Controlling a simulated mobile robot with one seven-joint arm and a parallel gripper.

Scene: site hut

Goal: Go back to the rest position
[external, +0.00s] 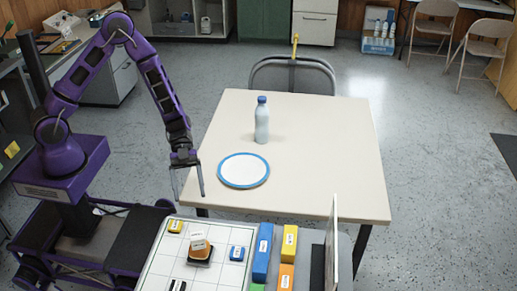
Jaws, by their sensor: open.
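My gripper (187,181) hangs from my purple arm at the left edge of the cream table (330,150). Its two fingers point down, spread apart, with nothing visible between them. It is left of the blue-rimmed white plate (243,170) and apart from it. A pale bottle with a blue cap (262,122) stands upright on the table behind the plate.
In front, a white gridded board (160,270) carries a yellow block (176,226), a blue block (237,253) and an orange-and-white item on a dark base (200,249). Coloured boxes (262,250) and an upright panel (332,245) stand to its right. A chair (292,66) is behind the table.

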